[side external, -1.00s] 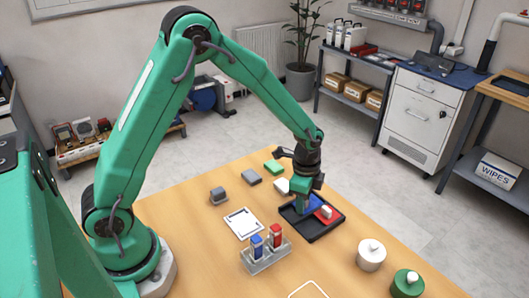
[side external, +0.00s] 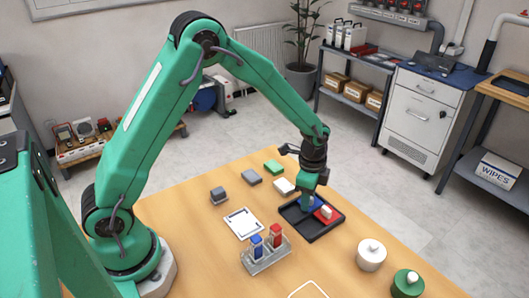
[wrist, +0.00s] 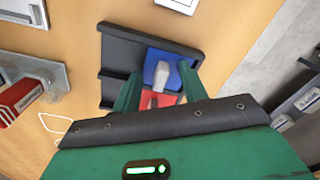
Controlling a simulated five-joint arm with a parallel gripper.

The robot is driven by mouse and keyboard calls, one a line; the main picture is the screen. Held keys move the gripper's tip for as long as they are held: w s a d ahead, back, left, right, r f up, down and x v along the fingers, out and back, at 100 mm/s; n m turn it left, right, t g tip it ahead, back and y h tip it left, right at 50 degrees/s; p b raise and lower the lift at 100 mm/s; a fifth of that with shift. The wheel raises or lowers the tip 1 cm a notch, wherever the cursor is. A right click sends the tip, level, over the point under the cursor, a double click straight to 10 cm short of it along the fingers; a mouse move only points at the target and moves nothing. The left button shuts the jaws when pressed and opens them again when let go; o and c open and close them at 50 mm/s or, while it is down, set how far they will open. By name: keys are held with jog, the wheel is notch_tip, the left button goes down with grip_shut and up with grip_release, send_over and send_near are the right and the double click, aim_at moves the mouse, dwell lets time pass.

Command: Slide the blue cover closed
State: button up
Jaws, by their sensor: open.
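A black tray (side external: 310,235) lies on the wooden table, and its rim also shows in the wrist view (wrist: 115,48). The blue cover (wrist: 157,56) lies in the tray, with a pale grey knob (wrist: 163,76) standing up on it. It is partly hidden behind my fingers in the side view (side external: 318,201). A red cover (wrist: 150,100) lies beside the blue one; its pale knob shows in the side view (side external: 326,211). My gripper (wrist: 160,90) is open, with one finger on each side of the grey knob. I cannot tell whether the fingers touch the covers.
A rack (side external: 266,258) with blue and red vials stands left of the tray. A white card (side external: 243,224) and small grey, green and white blocks lie behind it. A white pot (side external: 371,255) and a green pot (side external: 407,284) stand at the front right.

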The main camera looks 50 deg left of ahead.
jog(key=shift+s+f, duration=0.55)
jog(key=shift+w+r, duration=0.2)
jog(key=shift+r, duration=3.4)
jog(key=shift+r, duration=0.1)
jog(key=shift+s+r, duration=0.15)
jog(key=shift+r, duration=0.05)
jog(key=s+a+r+n+t, duration=0.25)
jog(key=s+r+n, duration=0.25)
jog(key=s+r, duration=0.5)
jog(key=s+a+r+n+t, duration=0.3)
jog(key=s+r+n, duration=0.3)
jog(key=s, duration=0.6)
jog(key=shift+a+n, duration=0.2)
jog(key=shift+n, duration=0.3)
